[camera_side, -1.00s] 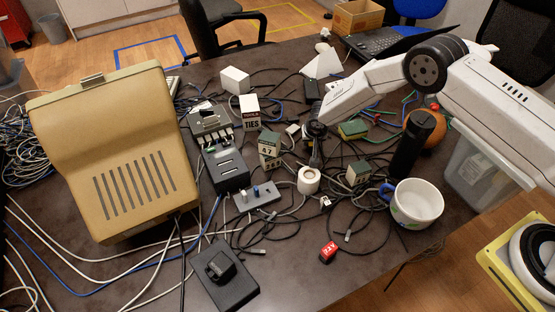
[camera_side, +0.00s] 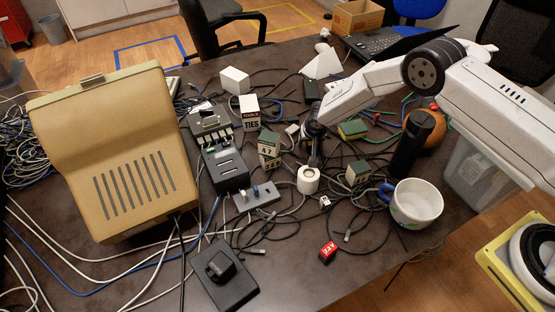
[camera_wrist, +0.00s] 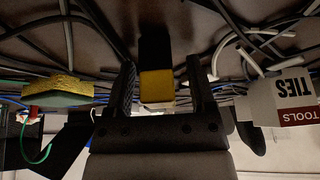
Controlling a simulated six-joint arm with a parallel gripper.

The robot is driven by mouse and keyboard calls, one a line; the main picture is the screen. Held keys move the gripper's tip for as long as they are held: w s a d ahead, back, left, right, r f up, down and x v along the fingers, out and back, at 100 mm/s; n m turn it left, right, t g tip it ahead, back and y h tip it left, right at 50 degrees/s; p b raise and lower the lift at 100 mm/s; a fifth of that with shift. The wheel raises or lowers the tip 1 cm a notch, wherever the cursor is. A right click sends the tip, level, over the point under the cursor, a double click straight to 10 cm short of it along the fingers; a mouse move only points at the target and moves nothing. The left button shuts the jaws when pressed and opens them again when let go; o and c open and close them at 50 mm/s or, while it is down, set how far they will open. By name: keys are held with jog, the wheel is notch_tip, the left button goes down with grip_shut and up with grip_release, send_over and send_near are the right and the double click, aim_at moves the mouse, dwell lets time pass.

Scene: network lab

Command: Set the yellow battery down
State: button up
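In the wrist view, the yellow battery (camera_wrist: 157,86) shows a yellow end and a dark body between the two fingers of my gripper (camera_wrist: 160,80). A gap shows on each side of it, so the fingers stand open around it and do not grip it. In the side view, my gripper (camera_side: 314,148) points down low over the middle of the cluttered table, behind a white roll (camera_side: 308,180). The battery cannot be made out there among the dark fingers and cables. Whether it rests fully on the table is hard to tell.
A green-yellow block (camera_side: 352,129), a TIES box (camera_side: 250,113), a green box (camera_side: 269,145) and another green box (camera_side: 358,173) stand around my gripper. A mug (camera_side: 415,204) and black cylinder (camera_side: 408,145) are to the right. Loose cables cover much of the table.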

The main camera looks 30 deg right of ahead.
jog(key=shift+s+a+f, duration=0.15)
jog(key=shift+s+f, duration=0.3)
jog(key=shift+f, duration=0.1)
jog(key=shift+s+r, duration=0.1)
jog(key=shift+r, duration=0.95)
jog(key=v, duration=1.1)
jog(key=shift+r, duration=0.1)
jog(key=s+d+r+n, duration=0.1)
jog(key=s+d+r, duration=0.2)
jog(key=s, duration=0.5)
jog(key=s+d+r+n+g+y, duration=0.1)
jog(key=s+d+r+n, duration=0.1)
jog(key=s+r, duration=0.4)
jog(key=s+d+r+n, duration=0.1)
jog(key=s+d+r, duration=0.3)
jog(key=s, duration=0.8)
jog(key=shift+d+r+g+y, duration=0.3)
jog(key=shift+d+r+y, duration=0.05)
jog(key=shift+r+y, duration=0.05)
